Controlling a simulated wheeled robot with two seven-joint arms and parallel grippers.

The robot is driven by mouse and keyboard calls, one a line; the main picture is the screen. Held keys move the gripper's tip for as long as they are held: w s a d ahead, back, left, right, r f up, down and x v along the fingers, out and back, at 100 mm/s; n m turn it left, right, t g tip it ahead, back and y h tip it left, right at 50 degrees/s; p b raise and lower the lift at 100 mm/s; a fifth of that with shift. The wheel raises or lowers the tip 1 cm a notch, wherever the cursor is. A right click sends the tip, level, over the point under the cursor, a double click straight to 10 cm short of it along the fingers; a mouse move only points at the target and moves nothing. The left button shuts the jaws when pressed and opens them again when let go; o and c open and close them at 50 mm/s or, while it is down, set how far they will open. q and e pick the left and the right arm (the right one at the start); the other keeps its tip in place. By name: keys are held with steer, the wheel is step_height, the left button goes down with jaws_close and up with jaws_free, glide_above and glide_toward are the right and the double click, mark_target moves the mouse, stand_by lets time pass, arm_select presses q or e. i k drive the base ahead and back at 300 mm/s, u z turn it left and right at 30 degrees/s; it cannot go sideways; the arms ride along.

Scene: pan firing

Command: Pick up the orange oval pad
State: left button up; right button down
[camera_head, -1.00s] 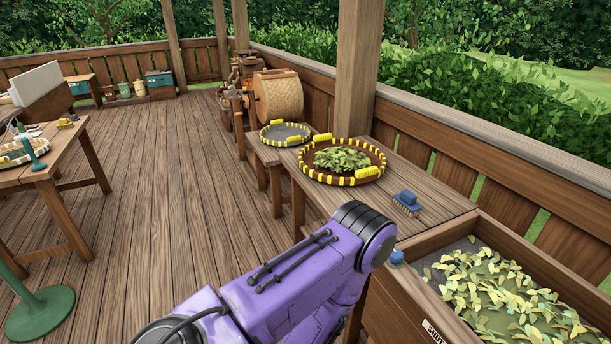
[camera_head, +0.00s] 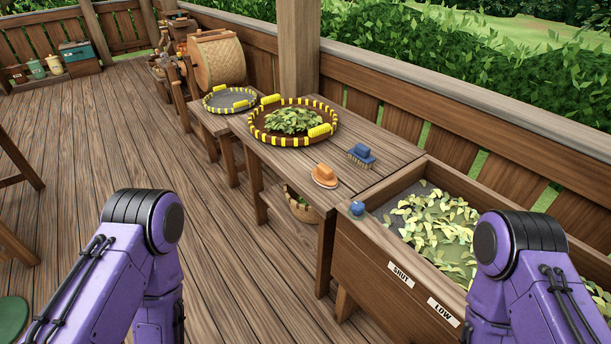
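The orange oval pad (camera_head: 325,174) has a raised orange grip on top and lies on the wooden table (camera_head: 347,191) near its front edge. It sits left of a blue brush (camera_head: 361,156) and in front of a round tray of leaves. My two purple arms show at the lower left and lower right, bent at dark elbow joints. Both grippers are out of view. No gripper is seen near the pad.
The round yellow-and-brown tray (camera_head: 256,136) holds green leaves. A second, grey round tray (camera_head: 231,101) stands behind it. A wooden trough (camera_head: 350,246) of leaves with a blue knob (camera_head: 357,208) adjoins the table at right. A basket (camera_head: 300,210) sits below. Open floor lies left.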

mark_target(323, 174)
steer(key=u, duration=1.65)
steer(key=i, duration=1.45)
